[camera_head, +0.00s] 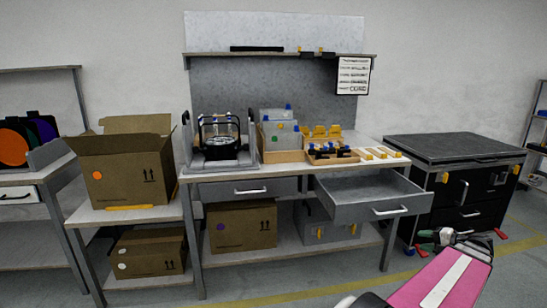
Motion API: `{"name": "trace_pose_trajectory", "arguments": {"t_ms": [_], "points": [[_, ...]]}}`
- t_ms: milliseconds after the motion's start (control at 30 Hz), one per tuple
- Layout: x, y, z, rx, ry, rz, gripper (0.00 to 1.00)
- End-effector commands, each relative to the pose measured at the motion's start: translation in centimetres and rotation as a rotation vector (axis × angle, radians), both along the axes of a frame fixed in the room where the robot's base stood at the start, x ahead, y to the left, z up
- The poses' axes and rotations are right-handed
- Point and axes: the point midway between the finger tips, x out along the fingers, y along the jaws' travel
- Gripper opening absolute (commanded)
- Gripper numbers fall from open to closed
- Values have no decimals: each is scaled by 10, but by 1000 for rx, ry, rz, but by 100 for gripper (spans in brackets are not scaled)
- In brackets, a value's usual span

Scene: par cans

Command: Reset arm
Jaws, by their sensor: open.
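My pink arm with a white stripe reaches in from the bottom right. My gripper (426,240) shows small at the far end of it, in front of the workbench's right leg and beside the black cabinet. Its dark and greenish fingers are apart, and I see nothing held between them. Part of the gripper is hidden behind my own arm link.
An open carton (128,180) stands left, and a black wheeled cabinet (458,150) stands right. Bare floor lies in front.

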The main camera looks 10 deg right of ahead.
Motion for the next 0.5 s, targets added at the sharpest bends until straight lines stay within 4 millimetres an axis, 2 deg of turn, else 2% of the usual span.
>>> {"name": "trace_pose_trajectory", "arguments": {"t_ms": [33,200,500], "points": [[8,16,-5,-13,24,28,42],[35,68,-25,-81,125,124,42],[65,158,-60,-237,283,297,42]]}}
